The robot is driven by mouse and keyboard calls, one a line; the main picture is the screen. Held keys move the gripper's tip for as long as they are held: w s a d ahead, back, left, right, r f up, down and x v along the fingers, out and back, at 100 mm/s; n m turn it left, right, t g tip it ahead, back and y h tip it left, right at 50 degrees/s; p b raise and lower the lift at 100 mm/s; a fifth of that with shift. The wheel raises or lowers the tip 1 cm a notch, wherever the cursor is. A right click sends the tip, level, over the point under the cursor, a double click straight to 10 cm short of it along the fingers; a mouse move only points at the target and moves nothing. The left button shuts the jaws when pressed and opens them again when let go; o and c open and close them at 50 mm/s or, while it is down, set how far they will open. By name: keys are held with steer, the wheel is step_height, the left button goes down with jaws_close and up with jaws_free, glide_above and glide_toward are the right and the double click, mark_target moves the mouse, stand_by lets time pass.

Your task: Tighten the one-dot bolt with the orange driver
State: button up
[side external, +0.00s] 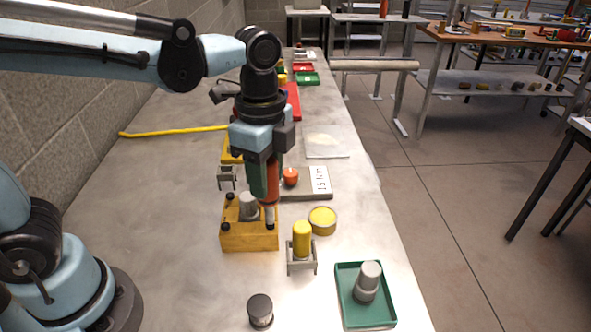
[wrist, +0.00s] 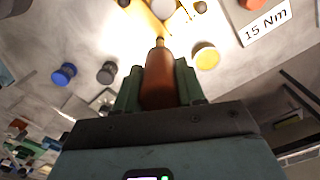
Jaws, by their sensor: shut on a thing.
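My gripper (side external: 262,180) is shut on the orange driver (side external: 272,172) and holds it upright, tip down. In the wrist view the orange driver (wrist: 160,80) sits between the green jaws. Below is a yellow block (side external: 250,241) with a grey cylinder (side external: 248,206) standing on it and black bolts (side external: 229,197) near its corners. The driver's lower end is over the block's right side, by the far right corner; I cannot tell whether it touches a bolt there. The yellow block (wrist: 150,22) is partly cut off in the wrist view. No dot marks are legible.
A plate marked 15 Nm (side external: 318,182) with an orange knob (side external: 290,177) lies behind the block. A yellow tin (side external: 322,220), a yellow-topped piece in a grey holder (side external: 301,264) and a green tray (side external: 347,312) stand to the right. A black-topped cylinder (side external: 260,310) stands in front.

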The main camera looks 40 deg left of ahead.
steer(key=shift+f, duration=0.4)
stand_by(1.7)
steer(key=shift+r, duration=3.5)
